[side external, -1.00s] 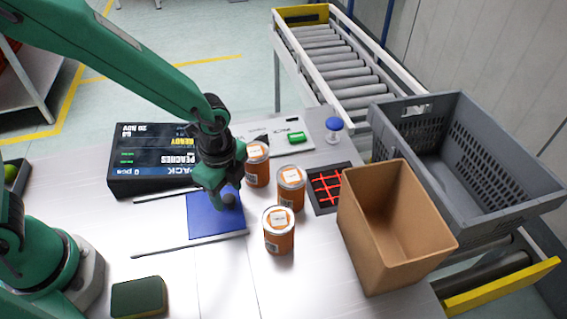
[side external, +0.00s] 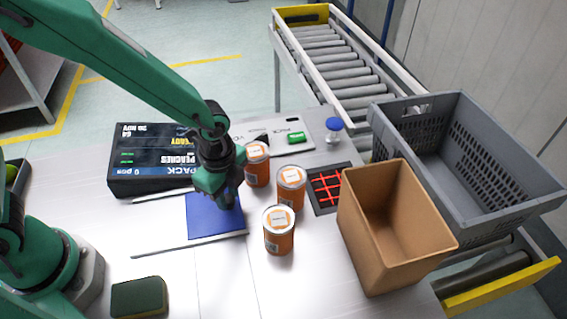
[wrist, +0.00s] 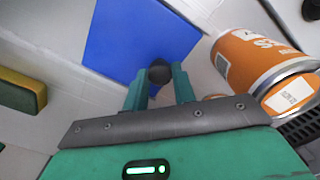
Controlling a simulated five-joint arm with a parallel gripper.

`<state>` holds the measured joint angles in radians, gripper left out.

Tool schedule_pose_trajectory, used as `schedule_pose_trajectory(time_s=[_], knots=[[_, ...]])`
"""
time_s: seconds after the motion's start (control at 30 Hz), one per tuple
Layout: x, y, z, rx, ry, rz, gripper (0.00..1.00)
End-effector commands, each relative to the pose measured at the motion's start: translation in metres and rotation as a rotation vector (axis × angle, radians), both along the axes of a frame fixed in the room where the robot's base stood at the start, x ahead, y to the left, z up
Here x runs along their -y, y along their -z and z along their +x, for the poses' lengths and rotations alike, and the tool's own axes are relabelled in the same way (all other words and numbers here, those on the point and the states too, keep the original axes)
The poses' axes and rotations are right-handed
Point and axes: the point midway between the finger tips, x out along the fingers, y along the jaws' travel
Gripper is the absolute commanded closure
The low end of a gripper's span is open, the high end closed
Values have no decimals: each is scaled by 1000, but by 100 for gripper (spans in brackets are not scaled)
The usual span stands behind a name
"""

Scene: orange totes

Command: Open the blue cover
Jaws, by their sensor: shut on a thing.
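The blue cover (side external: 212,220) is a flat square panel lying between two thin metal rails (side external: 188,246) on the table. It also shows in the wrist view (wrist: 130,42). A small round knob (wrist: 159,72), dark in the wrist view, is at the cover's near edge there. My gripper (side external: 220,200) is low over the cover's right part in the side view and hides the knob there. In the wrist view my gripper (wrist: 160,78) has its green fingers on either side of the knob, shut on it.
Orange cans (side external: 279,231) stand just right of the cover, one close to my gripper. A black box (side external: 150,160) lies behind the cover. A brown bin (side external: 395,225) and grey crate (side external: 450,150) stand at right. A green sponge (side external: 138,297) lies in front. The table's front middle is clear.

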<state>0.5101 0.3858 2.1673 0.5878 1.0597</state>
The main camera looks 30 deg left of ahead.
Motion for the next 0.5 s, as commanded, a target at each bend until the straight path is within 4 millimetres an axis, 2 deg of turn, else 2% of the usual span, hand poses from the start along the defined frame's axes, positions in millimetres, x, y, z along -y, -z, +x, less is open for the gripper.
schedule_pose_trajectory(time_s=[0.5], knots=[[-47,-1,-46,-1,-2,0,100]])
